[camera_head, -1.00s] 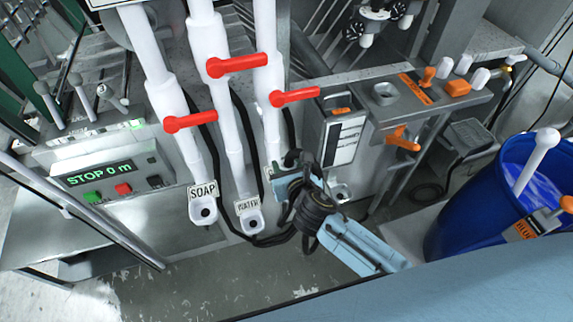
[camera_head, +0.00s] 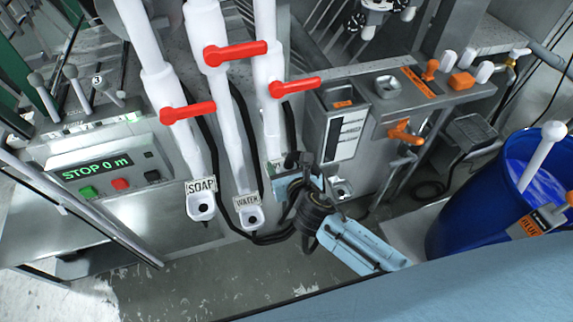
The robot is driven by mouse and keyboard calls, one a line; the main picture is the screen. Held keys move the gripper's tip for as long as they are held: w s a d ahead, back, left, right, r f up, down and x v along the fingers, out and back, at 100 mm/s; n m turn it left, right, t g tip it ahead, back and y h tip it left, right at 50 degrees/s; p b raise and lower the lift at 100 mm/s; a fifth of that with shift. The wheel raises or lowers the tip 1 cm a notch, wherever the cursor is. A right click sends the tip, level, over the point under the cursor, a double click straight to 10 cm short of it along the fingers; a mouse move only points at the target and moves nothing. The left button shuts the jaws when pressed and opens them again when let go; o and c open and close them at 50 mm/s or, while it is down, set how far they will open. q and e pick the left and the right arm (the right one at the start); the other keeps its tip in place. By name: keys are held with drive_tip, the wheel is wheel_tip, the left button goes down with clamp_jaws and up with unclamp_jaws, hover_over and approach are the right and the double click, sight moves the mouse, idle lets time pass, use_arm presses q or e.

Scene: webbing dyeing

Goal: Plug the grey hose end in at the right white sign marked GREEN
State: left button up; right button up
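My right gripper (camera_head: 297,183) reaches in from the lower right to the foot of the third white pipe (camera_head: 269,115). Its dark and light blue parts are seen from behind, and its fingertips are too hidden to tell open from shut. A white sign (camera_head: 275,168) behind it is mostly covered, and I cannot read its word. A white socket (camera_head: 342,190) shows just right of the gripper. No grey hose end can be made out. A black hose (camera_head: 270,240) loops below the gripper. My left gripper is not in view.
Sockets marked SOAP (camera_head: 201,206) and WATER (camera_head: 250,215) stand to the left, with red valve levers (camera_head: 235,52) above. A panel (camera_head: 92,172) reads STOP 0 m. A blue barrel (camera_head: 470,215) stands at right. The floor (camera_head: 210,285) in front is mostly clear.

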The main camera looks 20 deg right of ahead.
drive_tip(key=v, duration=1.3)
drive_tip(key=shift+p, duration=0.45)
drive_tip(key=shift+s, duration=0.1)
drive_tip(key=s+d+f+m+g+b, duration=0.25)
drive_tip(key=f+m, duration=0.25)
drive_tip(key=f, duration=0.6)
drive_tip(key=s+d+f+m+g+b, duration=0.25)
drive_tip(key=s+f+m, duration=0.2)
drive_tip(key=f, duration=0.65)
drive_tip(key=s+d+f+m+g+b, duration=0.25)
drive_tip(key=f+m, duration=0.35)
drive_tip(key=f, duration=0.6)
drive_tip(key=s+d+f+m+g+b, duration=0.2)
drive_tip(key=s+f+m, duration=0.7)
drive_tip(key=s, duration=0.2)
drive_tip(key=s+d+f+m+g+b, duration=0.1)
drive_tip(key=s+f+m+g+b, duration=0.1)
drive_tip(key=s+f+m, duration=0.7)
drive_tip(key=s+g, duration=0.1)
drive_tip(key=s, duration=0.1)
drive_tip(key=shift+s+d+b, duration=0.35)
drive_tip(key=shift+d, duration=0.05)
